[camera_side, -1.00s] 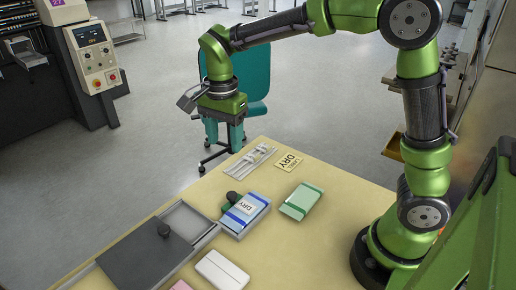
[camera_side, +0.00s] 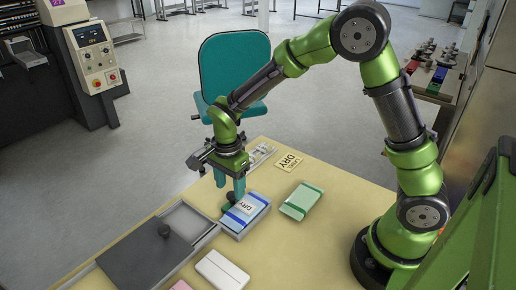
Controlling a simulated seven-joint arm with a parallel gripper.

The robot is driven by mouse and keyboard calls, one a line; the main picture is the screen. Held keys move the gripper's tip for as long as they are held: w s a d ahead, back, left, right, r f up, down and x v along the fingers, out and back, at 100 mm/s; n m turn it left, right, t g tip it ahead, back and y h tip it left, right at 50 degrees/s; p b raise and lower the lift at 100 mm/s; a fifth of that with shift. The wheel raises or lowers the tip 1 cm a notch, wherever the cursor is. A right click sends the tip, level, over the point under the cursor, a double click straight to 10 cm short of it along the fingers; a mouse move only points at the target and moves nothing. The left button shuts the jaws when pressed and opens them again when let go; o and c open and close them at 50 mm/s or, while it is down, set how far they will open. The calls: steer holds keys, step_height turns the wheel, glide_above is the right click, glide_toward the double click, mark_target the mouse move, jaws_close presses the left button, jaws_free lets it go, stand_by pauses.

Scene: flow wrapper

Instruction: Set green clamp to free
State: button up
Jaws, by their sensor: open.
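A dark green clamp with a rounded knob (camera_side: 229,209) sits at the left edge of a tray (camera_side: 238,233) holding a blue packet (camera_side: 256,199), and I take it to be the green clamp. My gripper (camera_side: 230,190) points down with its teal fingers apart and empty, just above the clamp. The fingers partly hide the clamp, and I cannot tell whether they touch it. The clamp's setting is too small to read.
A green packet (camera_side: 301,201) lies right of the tray, and a DRY label card (camera_side: 288,162) lies behind. A grey plate with a black knob (camera_side: 163,231) and a white block (camera_side: 221,270) are in front. A teal chair (camera_side: 235,65) stands beyond the table.

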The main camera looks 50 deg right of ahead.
steer(key=shift+f, duration=1.05)
jaws_close()
